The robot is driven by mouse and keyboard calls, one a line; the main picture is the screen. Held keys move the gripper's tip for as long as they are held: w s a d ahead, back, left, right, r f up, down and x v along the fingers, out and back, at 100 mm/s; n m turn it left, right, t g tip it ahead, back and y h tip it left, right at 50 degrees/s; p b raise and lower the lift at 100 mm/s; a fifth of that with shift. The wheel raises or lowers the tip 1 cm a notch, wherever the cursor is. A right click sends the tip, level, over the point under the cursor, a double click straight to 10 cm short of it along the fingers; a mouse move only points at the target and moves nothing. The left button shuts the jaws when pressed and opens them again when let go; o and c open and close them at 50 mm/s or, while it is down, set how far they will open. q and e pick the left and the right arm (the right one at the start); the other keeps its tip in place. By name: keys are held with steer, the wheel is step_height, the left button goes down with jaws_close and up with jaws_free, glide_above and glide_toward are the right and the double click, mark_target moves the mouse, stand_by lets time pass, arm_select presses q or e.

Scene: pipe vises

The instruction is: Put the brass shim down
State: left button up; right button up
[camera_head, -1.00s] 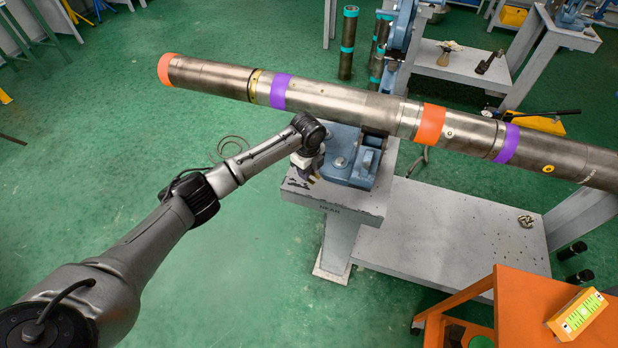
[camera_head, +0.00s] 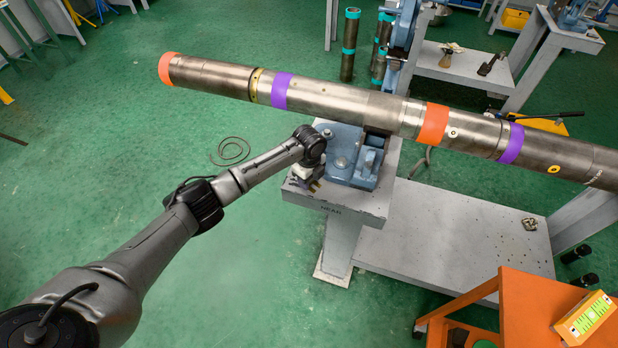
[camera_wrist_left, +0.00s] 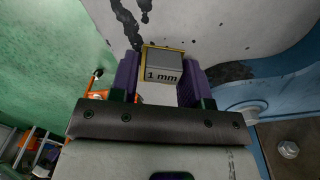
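The brass shim (camera_wrist_left: 162,66) shows in the left wrist view as a small grey block marked "1 mm" with brass-coloured edges. It sits between the purple fingers of my left gripper (camera_wrist_left: 160,82) and fills the gap, so the gripper looks shut on it. In the head view my left gripper (camera_head: 310,184) is low over the left corner of the grey vise stand (camera_head: 345,203), beside the blue vise base (camera_head: 363,166). Only small yellowish bits show at its tip there. I cannot tell whether the shim touches the grey top. My right gripper is not in view.
A long steel pipe (camera_head: 340,102) with orange and purple bands lies across the vise, just behind my left arm. An orange cart (camera_head: 530,310) with a yellow-green level (camera_head: 586,316) stands at lower right. The grey top has bare room around the gripper, with dark smudges.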

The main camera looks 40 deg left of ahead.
arm_select(q)
steer(key=shift+r, duration=0.1)
steer(key=shift+r+p, duration=1.95)
steer(key=shift+r, duration=4.15)
steer(key=s+d+f+n+t+h, duration=0.1)
steer(key=s+d+f+n, duration=0.2)
steer(key=s+d+f, duration=0.5)
steer(key=s+d+f+n, duration=0.2)
steer(key=s+d+f, duration=0.4)
steer(key=s+d, duration=0.35)
steer(key=s+a+r+n+t, duration=0.1)
steer(key=s+n, duration=0.4)
steer(key=s, duration=0.5)
steer(key=s+a+r+n+t, duration=0.1)
steer(key=s+r+n, duration=0.2)
steer(key=s+n, duration=0.3)
steer(key=s, duration=0.4)
steer(key=shift+s+a+r+t+y, duration=0.15)
steer(key=shift+s+r+t+y, duration=0.15)
steer(key=shift+s+y, duration=0.1)
steer(key=shift+w, duration=0.1)
